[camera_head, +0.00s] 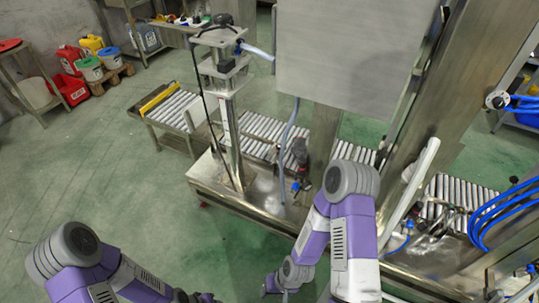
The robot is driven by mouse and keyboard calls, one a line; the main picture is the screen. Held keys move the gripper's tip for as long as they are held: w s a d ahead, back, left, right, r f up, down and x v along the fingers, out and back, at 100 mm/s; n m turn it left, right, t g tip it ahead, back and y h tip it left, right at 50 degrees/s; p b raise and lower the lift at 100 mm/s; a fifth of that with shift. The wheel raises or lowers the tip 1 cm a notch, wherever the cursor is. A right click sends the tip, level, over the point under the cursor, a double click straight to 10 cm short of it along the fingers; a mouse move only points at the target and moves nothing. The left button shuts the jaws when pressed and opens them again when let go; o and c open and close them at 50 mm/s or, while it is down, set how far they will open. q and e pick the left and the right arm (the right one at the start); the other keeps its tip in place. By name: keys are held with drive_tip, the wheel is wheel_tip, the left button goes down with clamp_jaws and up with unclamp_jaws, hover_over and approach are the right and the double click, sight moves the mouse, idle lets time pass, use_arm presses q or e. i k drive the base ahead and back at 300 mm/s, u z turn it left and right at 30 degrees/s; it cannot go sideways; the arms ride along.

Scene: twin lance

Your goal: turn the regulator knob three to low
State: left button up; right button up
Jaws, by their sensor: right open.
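I cannot tell which part is regulator knob three; no number or low mark is readable. A round knob-like fitting (497,100) sits on the steel post at the right, by blue hoses. A small blue fitting (295,187) is low on the machine, behind my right arm. My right gripper (277,289) is at the bottom middle, open, in front of the machine and apart from these fittings. My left gripper (199,297) is partly cut off by the bottom edge, and its fingers are unclear.
A large grey cabinet panel (350,55) hangs at the top centre. Roller conveyors (258,128) run behind the steel base. Blue hoses (490,215) curl at the right. Red and yellow canisters (72,60) stand far left. Green floor (120,190) is clear at left.

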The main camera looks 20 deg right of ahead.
sight(302, 162)
drive_tip(key=u, duration=0.1)
drive_tip(key=i, duration=0.75)
drive_tip(key=z, duration=0.7)
drive_tip(key=i, duration=0.4)
drive_tip(key=z, duration=0.3)
